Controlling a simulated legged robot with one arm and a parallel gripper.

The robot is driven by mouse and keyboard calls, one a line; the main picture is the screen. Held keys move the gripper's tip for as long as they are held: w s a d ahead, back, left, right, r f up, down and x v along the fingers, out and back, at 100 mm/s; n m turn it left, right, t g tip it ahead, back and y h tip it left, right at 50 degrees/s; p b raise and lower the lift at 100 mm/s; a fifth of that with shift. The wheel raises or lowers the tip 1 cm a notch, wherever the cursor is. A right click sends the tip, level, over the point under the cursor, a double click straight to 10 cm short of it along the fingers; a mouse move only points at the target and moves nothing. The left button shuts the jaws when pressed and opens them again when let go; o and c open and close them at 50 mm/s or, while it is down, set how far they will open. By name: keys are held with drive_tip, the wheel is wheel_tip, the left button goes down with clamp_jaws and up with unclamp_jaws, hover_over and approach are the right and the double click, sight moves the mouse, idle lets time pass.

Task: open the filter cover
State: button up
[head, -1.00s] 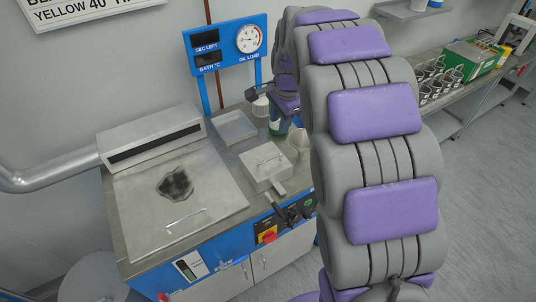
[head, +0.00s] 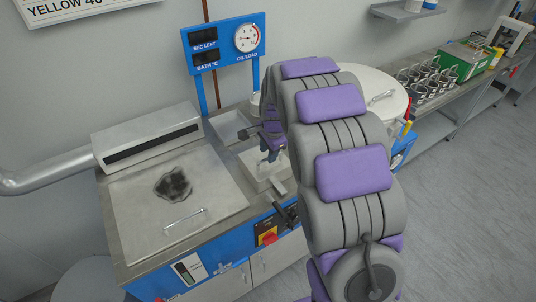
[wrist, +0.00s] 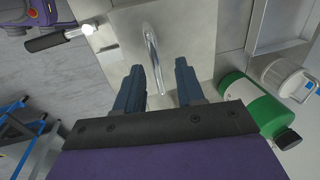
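A small square metal lid with a bar handle, which I take for the filter cover (head: 252,161), sits on the blue-fronted machine and is partly hidden by my arm in the head view. In the wrist view the lid (wrist: 192,30) is close below, and its bright bar handle (wrist: 152,55) runs between my two fingers. My gripper (wrist: 158,72) is open, with a gap on both sides of the handle. Whether the fingers are down at handle height I cannot tell. In the head view my gripper (head: 272,152) is over the lid, its tips hard to make out.
A black-handled lever (wrist: 48,41) lies beside the lid. A larger stained lid (head: 135,205) lies to the left in the head view.

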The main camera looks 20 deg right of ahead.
drive_tip(key=shift+d+f, duration=0.25)
drive_tip(key=shift+f, duration=0.2)
drive_tip(key=shift+w+d+f, duration=0.1)
drive_tip(key=shift+d+f, duration=0.1)
drive_tip(key=shift+d, duration=0.75)
drive_tip(key=shift+a, duration=0.85)
drive_tip(key=c, duration=0.4)
drive_tip(key=shift+a, duration=0.1)
drive_tip(key=shift+c, duration=1.3)
drive_tip(key=shift+d, duration=0.45)
clamp_jaws()
